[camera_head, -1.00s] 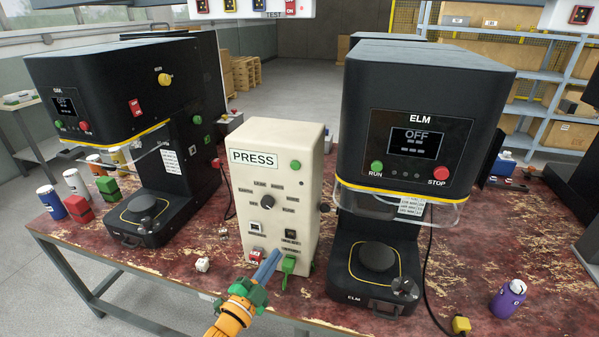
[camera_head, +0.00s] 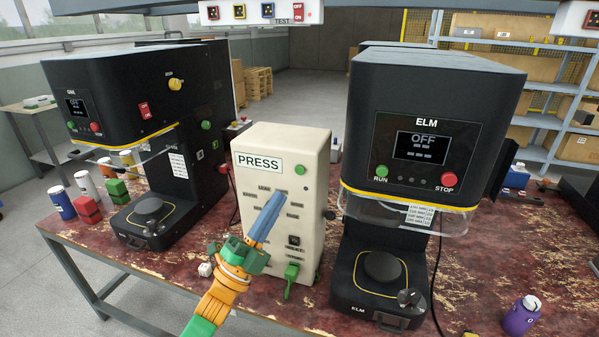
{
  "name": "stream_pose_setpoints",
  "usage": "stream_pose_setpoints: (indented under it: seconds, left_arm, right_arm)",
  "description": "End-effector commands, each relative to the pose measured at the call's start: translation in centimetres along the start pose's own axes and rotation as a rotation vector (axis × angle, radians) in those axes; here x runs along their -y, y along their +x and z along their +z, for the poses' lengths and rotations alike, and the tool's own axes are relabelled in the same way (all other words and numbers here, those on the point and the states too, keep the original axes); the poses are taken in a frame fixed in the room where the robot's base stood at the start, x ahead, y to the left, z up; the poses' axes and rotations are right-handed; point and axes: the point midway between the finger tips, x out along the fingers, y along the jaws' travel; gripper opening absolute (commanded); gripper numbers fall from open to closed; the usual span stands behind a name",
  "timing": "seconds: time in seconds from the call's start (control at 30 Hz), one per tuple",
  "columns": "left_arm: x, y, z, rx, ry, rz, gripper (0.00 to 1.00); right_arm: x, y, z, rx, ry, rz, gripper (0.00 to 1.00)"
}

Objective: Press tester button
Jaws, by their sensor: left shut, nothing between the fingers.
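The cream box labelled PRESS (camera_head: 310,150) stands on the table between the two dark machines. It has a green round button (camera_head: 299,169) at the upper right of its front face. My left gripper (camera_head: 279,197), with blue fingers, is shut and empty. Its tips show in front of the middle of the box's face, below the green button; I cannot tell whether they touch. The fingers hide the dial and part of the lower controls. An overhead panel marked TEST (camera_head: 283,21) shows at the top with several coloured buttons. My right gripper is not in view.
The ELM machine (camera_head: 430,90), its display reading OFF, stands close on the right. Another dark machine (camera_head: 110,95) stands on the left.

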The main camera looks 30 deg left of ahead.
Motion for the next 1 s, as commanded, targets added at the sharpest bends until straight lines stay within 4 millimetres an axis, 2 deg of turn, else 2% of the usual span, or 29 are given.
stream_pose_setpoints:
  seconds: [0.53, 0.7, 1.0]
  left_arm:
    - [-4.1, 4.7, 3.8, -0.001, 0.0, -0.002, 0.0]
    - [-4.4, 5.6, 4.2, 0.001, -0.001, 0.0, 0.0]
    - [-4.3, 5.8, 4.3, 0.001, -0.001, 0.001, 0.0]
  right_arm:
    - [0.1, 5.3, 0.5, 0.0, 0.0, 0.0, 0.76]
    - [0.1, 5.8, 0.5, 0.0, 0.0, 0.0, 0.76]
    - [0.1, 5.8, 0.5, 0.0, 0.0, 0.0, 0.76]
